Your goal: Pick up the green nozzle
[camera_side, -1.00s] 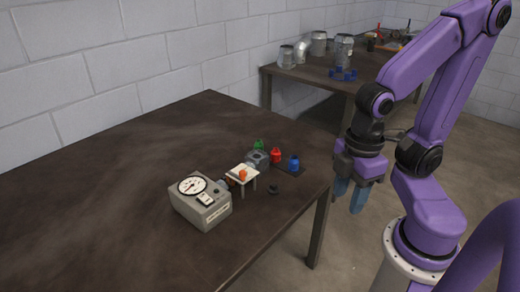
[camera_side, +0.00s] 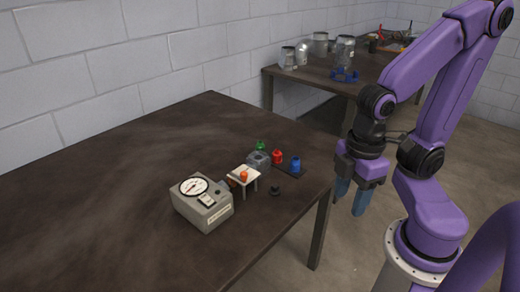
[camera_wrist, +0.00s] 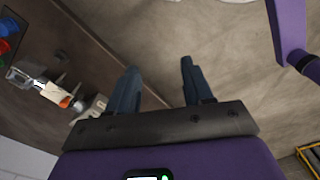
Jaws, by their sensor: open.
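The green nozzle (camera_side: 261,145) stands on the dark table behind a grey block, at the back of a small group of coloured nozzles. A sliver of green shows at the left edge of the wrist view (camera_wrist: 2,74). My gripper (camera_side: 352,193) hangs off the table's right edge, over the floor, well to the right of the green nozzle. Its two blue fingers are apart and empty, pointing down. The wrist view shows the same spread fingers (camera_wrist: 160,68) with bare floor between them.
A red nozzle (camera_side: 278,157) and a blue nozzle (camera_side: 295,165) stand close to the green one. In front are the grey block (camera_side: 257,160), a small white stand (camera_side: 237,172) with an orange nozzle (camera_side: 243,177), and a gauge box (camera_side: 208,212). The table's left side is clear.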

